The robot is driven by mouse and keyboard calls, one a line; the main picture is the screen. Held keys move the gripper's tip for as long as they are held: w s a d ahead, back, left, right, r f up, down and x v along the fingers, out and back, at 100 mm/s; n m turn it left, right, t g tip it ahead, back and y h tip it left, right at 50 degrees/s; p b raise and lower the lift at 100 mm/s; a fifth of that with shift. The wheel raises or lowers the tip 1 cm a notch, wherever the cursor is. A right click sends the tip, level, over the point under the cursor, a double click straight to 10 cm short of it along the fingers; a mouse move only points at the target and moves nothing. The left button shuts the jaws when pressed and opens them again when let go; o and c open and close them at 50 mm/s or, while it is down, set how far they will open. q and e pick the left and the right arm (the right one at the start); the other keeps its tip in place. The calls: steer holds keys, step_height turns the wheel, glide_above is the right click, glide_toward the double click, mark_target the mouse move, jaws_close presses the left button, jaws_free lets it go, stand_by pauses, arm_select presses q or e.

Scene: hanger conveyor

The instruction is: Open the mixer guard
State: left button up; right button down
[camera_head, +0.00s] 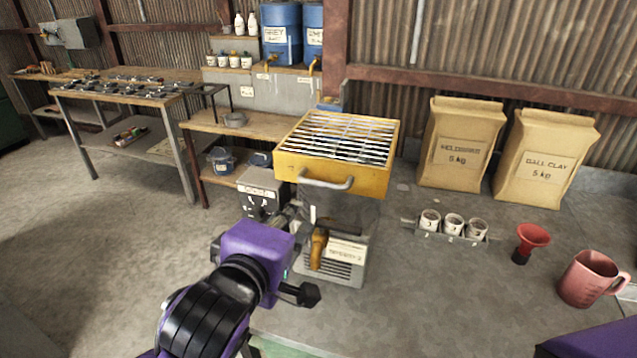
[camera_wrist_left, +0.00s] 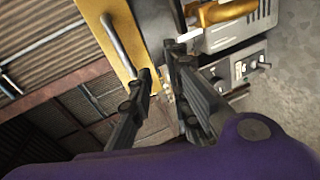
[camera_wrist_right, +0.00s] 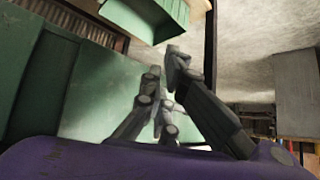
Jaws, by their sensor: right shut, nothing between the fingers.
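The mixer guard (camera_head: 287,166) is a yellow frame with a metal grille, lying level over the top of the grey mixer (camera_head: 345,225). A grey bar handle (camera_head: 328,184) is on its front face. The handle also shows in the left wrist view (camera_wrist_left: 118,45), beyond the fingers. My left gripper (camera_head: 296,253) is in front of the mixer, below and left of the handle. Its fingers (camera_wrist_left: 160,62) are apart with nothing between them, and I see no contact with the handle. My right gripper (camera_wrist_right: 164,66) is shut and empty, away from the mixer, facing green surfaces.
A control box (camera_head: 260,191) with knobs stands left of the mixer. To the right are a rack of white cups (camera_head: 453,225), a red funnel (camera_head: 532,240), a pink jug (camera_head: 588,278) and two paper sacks (camera_head: 460,143). A wooden shelf (camera_head: 235,130) stands behind at left.

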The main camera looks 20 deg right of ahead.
mark_target(318, 185)
arm_select(q)
step_height(318, 185, up, 4)
steer(key=s+d+n, duration=0.1)
steer(key=d, duration=0.1)
steer(key=shift+h, duration=0.4)
steer(key=x, duration=0.7)
steer(key=shift+w+d+r, duration=0.1)
steer(key=shift+d, duration=0.1)
jaws_close()
